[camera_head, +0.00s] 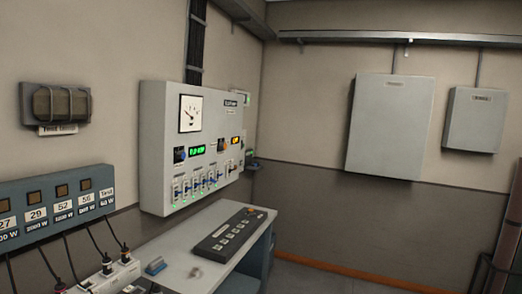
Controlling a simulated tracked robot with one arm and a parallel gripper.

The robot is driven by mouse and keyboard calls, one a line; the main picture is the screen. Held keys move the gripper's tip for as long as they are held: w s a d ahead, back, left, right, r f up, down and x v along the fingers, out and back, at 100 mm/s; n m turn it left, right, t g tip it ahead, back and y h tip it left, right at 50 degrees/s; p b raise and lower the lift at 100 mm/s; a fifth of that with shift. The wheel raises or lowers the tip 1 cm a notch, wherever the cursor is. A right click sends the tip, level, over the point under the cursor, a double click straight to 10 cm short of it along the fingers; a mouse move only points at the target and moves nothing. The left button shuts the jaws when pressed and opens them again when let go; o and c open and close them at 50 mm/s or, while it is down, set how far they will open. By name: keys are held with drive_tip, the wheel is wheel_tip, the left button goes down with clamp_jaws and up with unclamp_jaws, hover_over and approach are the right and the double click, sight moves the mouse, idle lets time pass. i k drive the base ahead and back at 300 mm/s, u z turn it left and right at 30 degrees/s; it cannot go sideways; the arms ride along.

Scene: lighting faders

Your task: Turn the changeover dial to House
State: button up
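A grey wall panel (159,110) hangs on the left wall, seen at an angle. It carries a white gauge (190,113), a green lit display (198,149) and an orange lit display (235,140). A dark dial-like control (180,154) sits left of the green display, and another with an orange mark (222,145) sits to its right. The labels are too small to read, so I cannot tell which is the changeover dial or where it points. A row of small faders (199,185) with blue parts and green lights runs along the bottom. My gripper is not in view.
A light desk (188,248) stands below the panel, with a black control strip (234,232) and a blue block (155,267). A blue-grey socket box (62,203) with cables is at left. Two grey cabinets (390,126) (473,119) hang on the far wall. Floor shows at right.

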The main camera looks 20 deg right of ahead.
sight(222, 146)
drive_tip(key=z, duration=0.05)
drive_tip(key=k, duration=0.7)
drive_tip(key=z, duration=0.25)
drive_tip(key=i, duration=1.45)
drive_tip(key=z, duration=0.55)
drive_tip(key=i, duration=1.35)
drive_tip(key=z, duration=0.25)
